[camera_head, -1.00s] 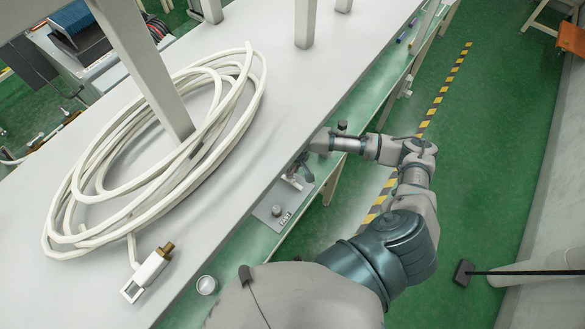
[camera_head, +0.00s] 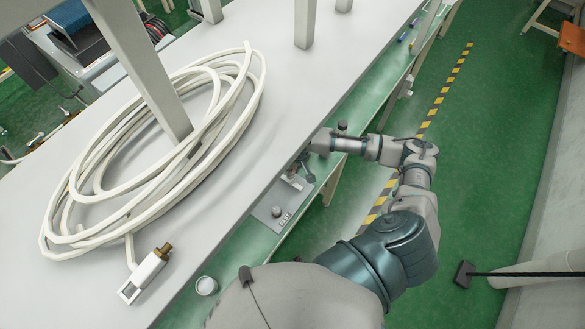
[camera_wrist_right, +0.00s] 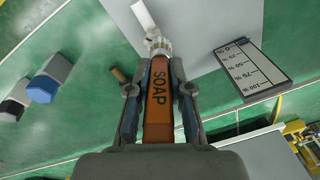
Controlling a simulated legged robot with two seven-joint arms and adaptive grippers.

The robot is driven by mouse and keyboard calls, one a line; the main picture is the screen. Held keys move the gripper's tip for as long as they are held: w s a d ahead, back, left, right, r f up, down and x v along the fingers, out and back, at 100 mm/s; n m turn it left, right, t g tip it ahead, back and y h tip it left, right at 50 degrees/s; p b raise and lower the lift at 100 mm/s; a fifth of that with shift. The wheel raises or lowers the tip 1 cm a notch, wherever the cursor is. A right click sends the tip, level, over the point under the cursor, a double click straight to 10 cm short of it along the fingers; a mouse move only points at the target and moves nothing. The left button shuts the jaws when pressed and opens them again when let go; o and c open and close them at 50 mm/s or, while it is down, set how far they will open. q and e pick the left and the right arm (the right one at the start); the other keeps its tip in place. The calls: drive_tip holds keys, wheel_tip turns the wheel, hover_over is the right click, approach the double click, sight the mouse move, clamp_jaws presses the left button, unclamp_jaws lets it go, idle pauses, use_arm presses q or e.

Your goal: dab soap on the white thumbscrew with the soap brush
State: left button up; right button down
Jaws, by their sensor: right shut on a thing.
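In the right wrist view my right gripper (camera_wrist_right: 159,90) is shut on the soap brush (camera_wrist_right: 157,112), an orange handle marked SOAP held lengthwise between the fingers. A pale ridged piece (camera_wrist_right: 159,46) shows at the brush's far end. I cannot tell whether it is the bristles or the white thumbscrew, or whether the two touch. The brush is mostly hidden there. My left gripper is not in view.
A coiled white hose (camera_head: 85,200) with a metal-tipped end (camera_head: 147,272) lies on the grey table (camera_head: 260,60). A small white cup (camera_head: 206,286) stands on the green lower shelf.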

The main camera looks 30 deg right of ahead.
drive_tip(key=shift+d+f, duration=0.3)
drive_tip(key=shift+d, duration=0.2)
drive_tip(key=shift+d+f, duration=0.15)
drive_tip(key=shift+d, duration=0.1)
drive_tip(key=shift+a, duration=0.5)
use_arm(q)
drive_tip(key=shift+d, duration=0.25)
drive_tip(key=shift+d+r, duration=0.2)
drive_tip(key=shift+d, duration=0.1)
use_arm(e)
drive_tip(key=shift+d+f, duration=0.1)
drive_tip(key=shift+d, duration=0.2)
drive_tip(key=shift+a, duration=0.2)
use_arm(q)
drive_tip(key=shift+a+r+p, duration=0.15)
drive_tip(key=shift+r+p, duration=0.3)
drive_tip(key=shift+p, duration=0.15)
use_arm(e)
drive_tip(key=shift+s+f, duration=0.15)
idle(0.4)
